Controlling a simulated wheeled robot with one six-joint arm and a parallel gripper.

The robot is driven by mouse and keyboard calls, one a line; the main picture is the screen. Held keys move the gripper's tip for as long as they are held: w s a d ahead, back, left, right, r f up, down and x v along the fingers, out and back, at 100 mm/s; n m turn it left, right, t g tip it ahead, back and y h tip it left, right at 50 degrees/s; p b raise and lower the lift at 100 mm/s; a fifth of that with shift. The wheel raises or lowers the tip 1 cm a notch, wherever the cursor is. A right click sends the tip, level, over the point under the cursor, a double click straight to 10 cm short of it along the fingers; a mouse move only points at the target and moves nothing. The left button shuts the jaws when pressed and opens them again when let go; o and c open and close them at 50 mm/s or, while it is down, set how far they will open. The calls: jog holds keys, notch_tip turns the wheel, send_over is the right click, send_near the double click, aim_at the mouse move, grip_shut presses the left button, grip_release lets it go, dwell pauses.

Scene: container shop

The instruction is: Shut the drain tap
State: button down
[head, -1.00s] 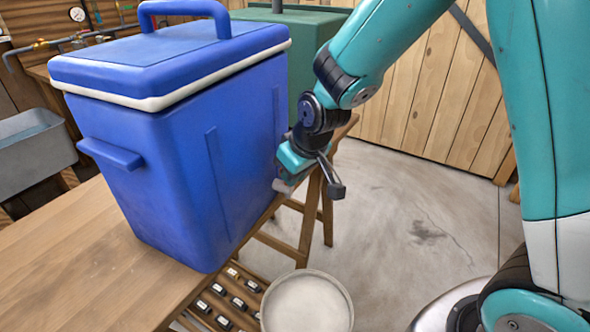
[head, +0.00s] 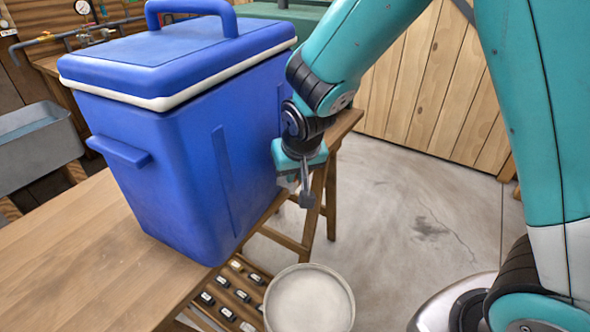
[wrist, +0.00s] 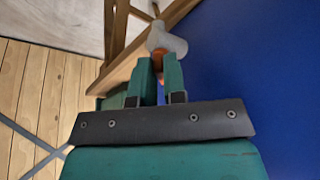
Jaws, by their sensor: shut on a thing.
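The blue cooler (head: 205,160) stands upright on the wooden table, its lid closed. In the wrist view its blue wall (wrist: 255,70) fills the right side. The pale grey drain tap (wrist: 166,40) shows beyond my fingertips, close to that wall. An orange part of it (wrist: 158,64) sits between the fingers. My gripper (wrist: 160,72) is shut on this orange part, which looks like the tap's handle. In the head view my teal hand (head: 300,158) is beside the cooler's right side, and it mostly hides the tap. I cannot tell the handle's exact angle.
A round pale container (head: 309,302) is below, right of the table edge (head: 110,270). A rack with several small dark items (head: 228,298) lies beside it. A grey basin (head: 38,145) is at left. Open concrete floor (head: 400,225) lies to the right.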

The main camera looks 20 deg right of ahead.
jog(key=shift+r, duration=0.1)
jog(key=c, duration=1.2)
grip_release()
jog(key=p+v, duration=0.1)
jog(key=v, duration=1.6)
jog(key=shift+s+r+p, duration=0.1)
jog(key=shift+s+p, duration=0.05)
jog(key=shift+p, duration=0.2)
